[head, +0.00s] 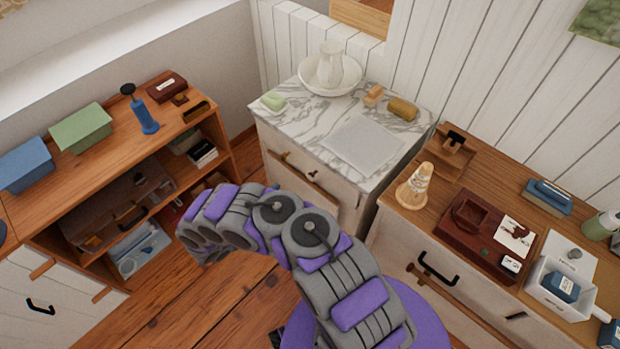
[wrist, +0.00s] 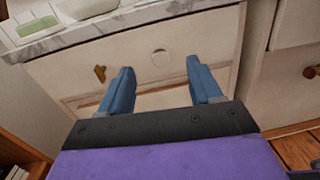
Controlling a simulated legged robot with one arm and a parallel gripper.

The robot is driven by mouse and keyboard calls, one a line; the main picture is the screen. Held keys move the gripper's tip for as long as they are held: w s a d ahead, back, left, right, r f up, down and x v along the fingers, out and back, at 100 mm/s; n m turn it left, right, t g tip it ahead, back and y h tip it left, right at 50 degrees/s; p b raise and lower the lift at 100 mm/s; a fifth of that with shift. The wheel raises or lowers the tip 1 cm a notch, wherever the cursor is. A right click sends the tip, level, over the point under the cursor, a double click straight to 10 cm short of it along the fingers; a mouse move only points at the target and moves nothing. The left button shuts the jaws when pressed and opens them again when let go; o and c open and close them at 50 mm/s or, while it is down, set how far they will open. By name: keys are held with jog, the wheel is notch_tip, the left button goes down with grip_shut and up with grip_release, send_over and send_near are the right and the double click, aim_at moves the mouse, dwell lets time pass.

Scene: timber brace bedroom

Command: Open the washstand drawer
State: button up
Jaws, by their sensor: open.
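The washstand (head: 377,180) is a pale cabinet with a grey-veined marble top, at the back middle of the head view. Its drawer front (head: 322,181) lies just under the marble and looks closed. The front also fills the wrist view (wrist: 205,48), with a small brass piece (wrist: 100,74), a round pale disc (wrist: 161,58) and a brown horizontal strip below. My gripper (wrist: 160,80) is open and empty. Its two blue fingers point at the front, one on each side of the disc; I cannot tell whether they touch it. In the head view my arm hides the gripper's fingers.
A white pitcher in a bowl (head: 314,82), a green soap (head: 273,101) and a brush (head: 402,109) stand on the marble. A wooden shelf unit (head: 62,188) stands left. A cabinet (head: 390,240) with a cone-shaped thing (head: 414,187) stands close on the right. Wooden floor shows between.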

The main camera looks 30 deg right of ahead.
aim_at(309, 178)
notch_tip(309, 178, down, 4)
jog(key=a+n+t, duration=0.1)
jog(key=a, duration=0.1)
jog(key=b+x, duration=0.1)
jog(key=x, duration=0.4)
jog(key=b+x, duration=0.1)
jog(key=x, duration=0.5)
jog(key=b+x, duration=0.2)
jog(key=x, duration=0.4)
jog(key=shift+s+d+f, duration=0.15)
jog(key=shift+s+f, duration=0.05)
jog(key=shift+f, duration=0.1)
jog(key=shift+c, duration=0.4)
grip_shut()
